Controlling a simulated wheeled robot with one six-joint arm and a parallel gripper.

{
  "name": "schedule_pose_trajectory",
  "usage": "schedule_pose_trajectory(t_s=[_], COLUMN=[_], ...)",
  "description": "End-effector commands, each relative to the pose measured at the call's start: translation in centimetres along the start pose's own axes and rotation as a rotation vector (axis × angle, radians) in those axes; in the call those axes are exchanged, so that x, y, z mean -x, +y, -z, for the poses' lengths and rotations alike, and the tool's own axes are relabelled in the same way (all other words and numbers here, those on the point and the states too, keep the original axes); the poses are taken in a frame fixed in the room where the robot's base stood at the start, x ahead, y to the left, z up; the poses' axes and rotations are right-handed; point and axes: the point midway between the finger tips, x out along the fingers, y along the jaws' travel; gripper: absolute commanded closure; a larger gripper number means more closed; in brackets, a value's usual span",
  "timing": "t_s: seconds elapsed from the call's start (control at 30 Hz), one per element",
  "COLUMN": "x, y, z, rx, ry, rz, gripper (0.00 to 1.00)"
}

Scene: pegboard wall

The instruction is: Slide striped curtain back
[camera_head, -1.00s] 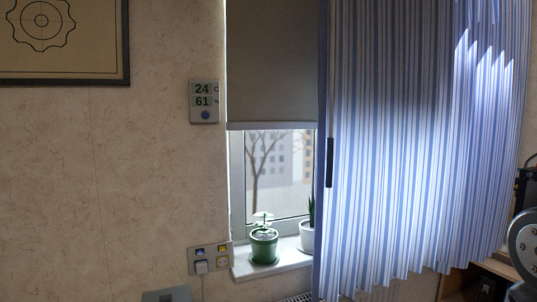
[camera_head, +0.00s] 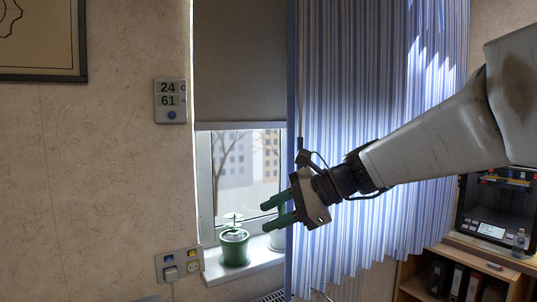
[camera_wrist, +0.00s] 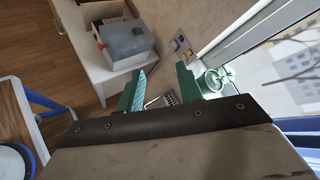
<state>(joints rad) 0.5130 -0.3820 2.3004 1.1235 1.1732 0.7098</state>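The blue-and-white striped curtain (camera_head: 345,110) hangs over the right part of the window, its left edge near the middle of the glass. My gripper (camera_head: 271,214) is in front of the curtain's left edge, with its green fingers pointing left toward the window. The fingers are apart with nothing seen between them. In the wrist view my gripper (camera_wrist: 158,92) also shows its two green fingers apart. I cannot tell whether the gripper touches the cloth.
A green potted plant (camera_head: 234,248) stands on the white sill (camera_head: 225,270), close below the fingers. A second pot is mostly hidden. A grey blind (camera_head: 240,60) covers the upper window. A shelf with a printer (camera_head: 497,212) stands at right. A grey box (camera_wrist: 128,40) sits on a white surface.

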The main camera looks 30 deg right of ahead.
Motion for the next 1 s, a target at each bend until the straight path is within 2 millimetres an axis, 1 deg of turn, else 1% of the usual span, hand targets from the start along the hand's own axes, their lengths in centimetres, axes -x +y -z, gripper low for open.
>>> schedule_pose_trajectory(t_s=[0.03,0.07,0.1,0.17,0.2,0.3,0.4,0.47,0.53,0.8,1.0], x=[1.4,2.4,3.7,5.8,7.2,10.0,11.5,11.6,11.0,7.6,6.2], y=[-3.8,-5.8,-8.2,-11.2,-12.8,-15.6,-16.9,-17.4,-18.0,-20.7,-22.0], z=[1.6,2.4,3.5,5.1,6.0,7.9,8.9,9.1,9.1,8.8,8.7], rx=[-0.166,-0.254,-0.363,-0.499,-0.574,-0.703,-0.766,-0.782,-0.786,-0.783,-0.781], ry=[-0.037,-0.067,-0.107,-0.166,-0.205,-0.282,-0.327,-0.339,-0.342,-0.342,-0.340], rz=[0.125,0.195,0.282,0.395,0.458,0.574,0.631,0.644,0.646,0.642,0.643], gripper=[0.64,0.64,0.64,0.64,0.64,0.64,0.64,0.64,0.64,0.64,0.64])
